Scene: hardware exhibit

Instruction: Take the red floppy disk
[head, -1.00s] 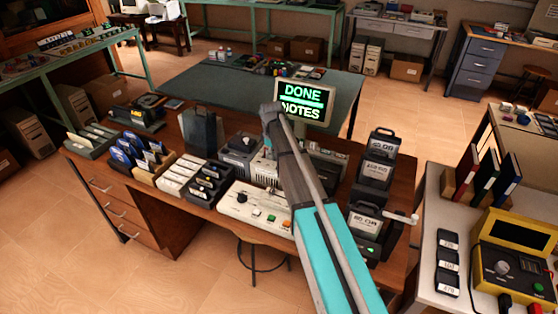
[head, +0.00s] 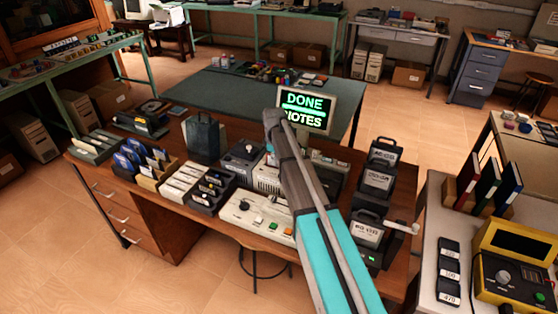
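I cannot make out a red floppy disk in the head view. Blue disks (head: 131,157) stand in a holder at the left of the wooden desk (head: 158,222).
A cream console (head: 256,213) sits at the desk's front. Black labelled cases (head: 377,180) stand at the right. A side table (head: 432,235) holds a yellow device (head: 513,263) and a red binder-like item (head: 508,190). Floor (head: 60,255) is clear at left.

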